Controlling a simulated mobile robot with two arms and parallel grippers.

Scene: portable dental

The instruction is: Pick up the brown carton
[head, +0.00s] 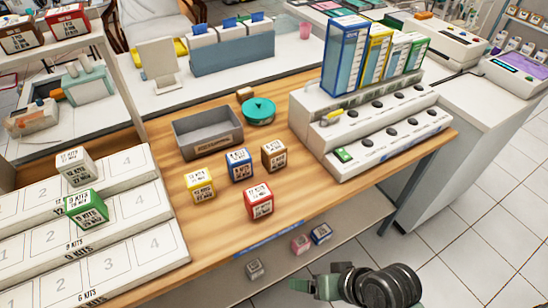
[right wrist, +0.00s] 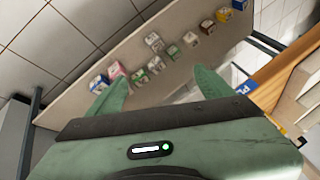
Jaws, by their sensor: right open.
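A small brown carton (head: 273,155) with a white label stands on the wooden table, right of the blue carton (head: 239,165) and behind the red carton (head: 260,201). Another brown carton (head: 20,36) stands on the upper shelf at the far left. My right gripper (head: 308,284) is low in front of the table, near the lower shelf and apart from the brown carton on the table. In the right wrist view its two green fingers (right wrist: 162,88) are spread with nothing between them. My left gripper is in neither view.
A yellow carton (head: 200,185), a grey bin (head: 208,133) and a teal round object (head: 258,111) share the table. A white stepped rack (head: 370,125) stands right, a numbered rack (head: 125,205) left. Small cartons sit on the lower shelf (right wrist: 130,35) below the table edge.

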